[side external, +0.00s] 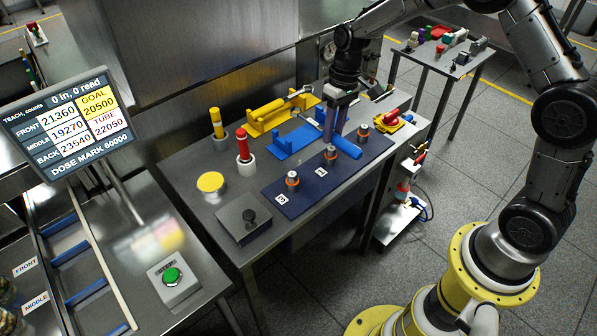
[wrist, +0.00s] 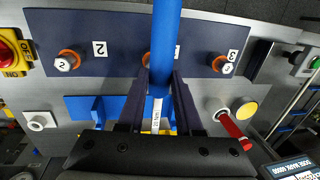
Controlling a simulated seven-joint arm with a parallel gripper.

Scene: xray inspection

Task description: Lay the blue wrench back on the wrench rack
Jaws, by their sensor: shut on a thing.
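My gripper (side external: 331,124) is shut on the blue wrench (side external: 346,147) above the work table. In the wrist view the wrench's thick blue handle (wrist: 166,40) runs up the picture, and a white label shows on its shaft between my fingers (wrist: 161,88). The blue wrench rack (side external: 296,141) stands on the table just left of my gripper in the side view. It also shows in the wrist view (wrist: 88,106), left of my fingers and partly hidden.
A dark blue plate (side external: 311,191) bears orange-ringed posts with number labels. A yellow rack (side external: 262,119) holding another wrench stands behind the blue rack. Red (side external: 243,147) and yellow (side external: 216,123) handled tools stand upright at the left. A red-and-yellow switch (side external: 391,121) is at the right.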

